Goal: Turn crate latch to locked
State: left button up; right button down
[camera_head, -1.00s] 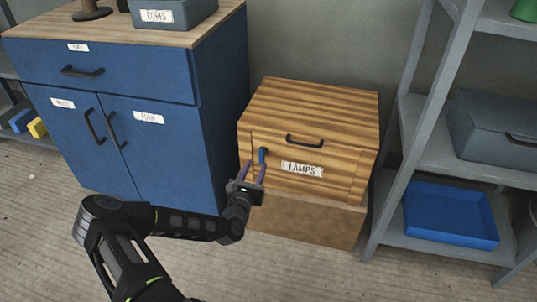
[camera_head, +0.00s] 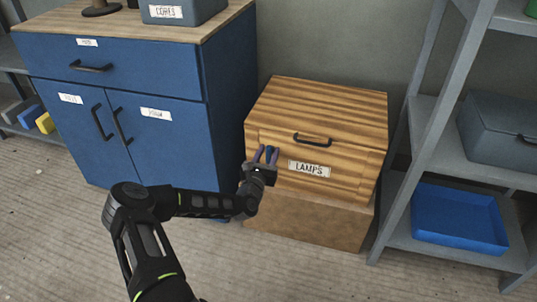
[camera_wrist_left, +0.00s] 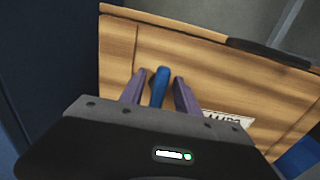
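The wooden crate (camera_head: 318,105), labelled LAMPS, has a dark handle on its front and a small blue latch (camera_head: 269,152) at the front's left side. The latch also shows in the wrist view (camera_wrist_left: 159,87), standing roughly upright. My left gripper (camera_head: 266,154) is at the latch, with one purple finger on each side of it. In the wrist view the left gripper (camera_wrist_left: 158,92) is open, with a gap between the latch and each finger. The lower part of the latch is hidden behind the gripper body. My right gripper is not in view.
The crate rests on a plain brown box (camera_head: 308,218). A blue cabinet (camera_head: 165,150) stands close on the left. A grey shelf unit (camera_head: 440,145) stands on the right, with a blue tray (camera_head: 460,215) and a grey case. Floor in front is clear.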

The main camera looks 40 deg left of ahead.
pick_arm(q)
jog(key=shift+w, duration=0.1)
grip_shut()
dwell(0.4)
jog(key=shift+m, duration=0.4)
jog(key=m, duration=0.1)
jog(key=m+b, duration=0.1)
jog(key=m, duration=0.1)
jog(key=shift+d+f+m, duration=0.1)
jog(key=shift+d+m, duration=0.1)
jog(key=shift+m, duration=0.1)
jog(key=m+b, duration=0.1)
jog(key=m, duration=0.1)
jog(key=m+b, duration=0.1)
jog(key=m, duration=0.2)
jog(key=shift+w+d+f, duration=0.15)
jog(key=shift+d, duration=0.05)
jog(key=shift+d+f+m+b, duration=0.15)
jog(key=shift+m+b, duration=0.25)
jog(key=shift+m, duration=1.05)
jog(key=shift+a+f+m+b, duration=0.1)
jog(key=shift+m+b, duration=0.25)
jog(key=shift+m, duration=1.05)
jog(key=shift+d+f+m+b, duration=0.15)
jog(key=shift+m+b, duration=0.25)
jog(key=shift+m, duration=1.05)
jog(key=shift+a, duration=0.1)
